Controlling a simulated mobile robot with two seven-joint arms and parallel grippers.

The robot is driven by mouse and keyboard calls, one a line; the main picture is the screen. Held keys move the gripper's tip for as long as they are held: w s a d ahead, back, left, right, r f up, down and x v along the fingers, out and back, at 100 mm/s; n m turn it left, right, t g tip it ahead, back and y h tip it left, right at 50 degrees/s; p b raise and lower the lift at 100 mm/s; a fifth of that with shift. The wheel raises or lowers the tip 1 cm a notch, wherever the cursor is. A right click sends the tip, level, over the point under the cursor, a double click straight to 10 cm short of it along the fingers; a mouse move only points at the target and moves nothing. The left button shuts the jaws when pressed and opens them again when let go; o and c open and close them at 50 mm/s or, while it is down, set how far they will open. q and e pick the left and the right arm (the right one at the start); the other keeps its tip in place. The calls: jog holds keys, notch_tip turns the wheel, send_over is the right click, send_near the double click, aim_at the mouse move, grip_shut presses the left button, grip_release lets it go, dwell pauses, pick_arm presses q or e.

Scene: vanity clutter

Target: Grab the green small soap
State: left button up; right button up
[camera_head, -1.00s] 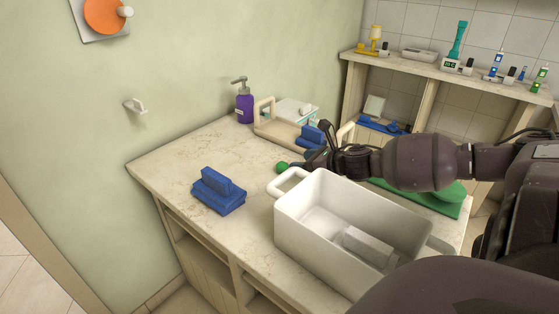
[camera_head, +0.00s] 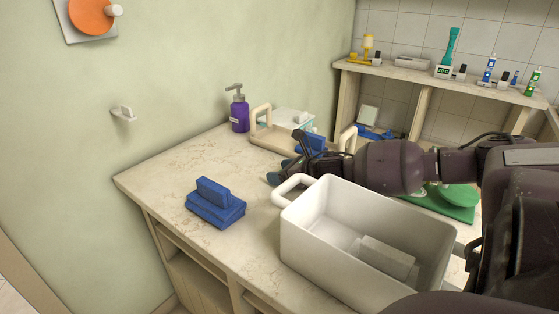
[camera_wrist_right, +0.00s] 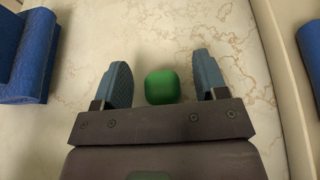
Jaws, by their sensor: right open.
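The small green soap (camera_wrist_right: 162,87) lies on the pale marbled counter in the right wrist view. It sits between the two blue fingers of my right gripper (camera_wrist_right: 160,72), with a gap on each side. The gripper is open and holds nothing. In the head view my right gripper (camera_head: 281,171) is low over the counter, behind the white bin's handle, and the soap is hidden there. My left gripper is not in view.
A white bin (camera_head: 303,237) with a pale block inside stands in front of my right forearm. A blue block (camera_head: 216,205) lies left. A beige tray (camera_head: 267,138) and purple pump bottle (camera_head: 239,114) stand behind.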

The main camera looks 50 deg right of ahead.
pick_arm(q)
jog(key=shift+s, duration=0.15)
pick_arm(e)
jog(key=c, duration=1)
jog(key=shift+r, duration=0.1)
